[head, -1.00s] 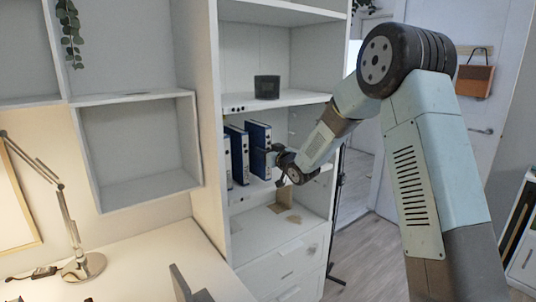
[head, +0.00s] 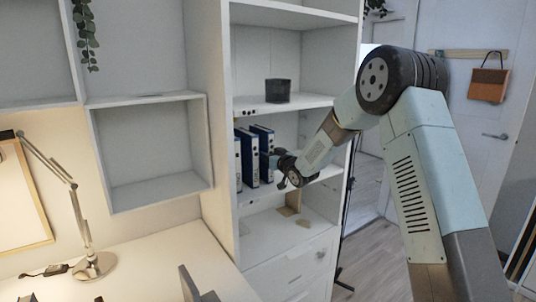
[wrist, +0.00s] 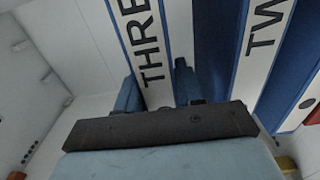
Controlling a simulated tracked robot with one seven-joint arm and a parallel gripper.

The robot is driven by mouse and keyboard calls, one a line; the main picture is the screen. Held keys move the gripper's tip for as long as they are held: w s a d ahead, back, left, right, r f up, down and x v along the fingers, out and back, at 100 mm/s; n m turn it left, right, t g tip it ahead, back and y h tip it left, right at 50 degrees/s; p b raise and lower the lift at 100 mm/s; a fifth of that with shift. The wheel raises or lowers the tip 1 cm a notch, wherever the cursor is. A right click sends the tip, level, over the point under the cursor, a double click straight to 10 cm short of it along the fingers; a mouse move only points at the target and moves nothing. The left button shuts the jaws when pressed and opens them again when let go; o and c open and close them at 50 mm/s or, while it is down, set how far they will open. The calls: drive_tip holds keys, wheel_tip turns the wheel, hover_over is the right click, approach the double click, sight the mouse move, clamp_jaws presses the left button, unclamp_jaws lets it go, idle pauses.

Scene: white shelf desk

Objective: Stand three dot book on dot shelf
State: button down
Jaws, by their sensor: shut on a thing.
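The three dot book is a blue binder with a white spine reading "THRE" (wrist: 145,45) in the wrist view. My gripper (wrist: 158,98) is shut on it near one end of the spine. In the head view it is the rightmost blue binder (head: 264,142) in the row, upright, with my gripper (head: 279,160) at its right front. Its base is partly hidden by my gripper. The dot shelf's upper board has a front edge with dark dots (head: 250,113). The binders are in the compartment below that board. I cannot tell whether the held book touches the board beneath.
A binder marked "TWO" (wrist: 262,45) stands close beside the held one. Another binder (head: 238,163) is at the far left of the row. A dark cup (head: 278,91) stands on the board above. The lower compartment has brown patches (head: 291,203). A desk lamp (head: 85,225) stands left.

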drive_tip(key=c, duration=0.6)
unclamp_jaws()
drive_tip(key=shift+c, duration=0.2)
drive_tip(key=shift+s+d+f, duration=0.1)
drive_tip(key=shift+s, duration=0.05)
drive_tip(key=v, duration=1.3)
drive_tip(key=shift+s, duration=0.2)
drive_tip(key=shift+d, duration=0.15)
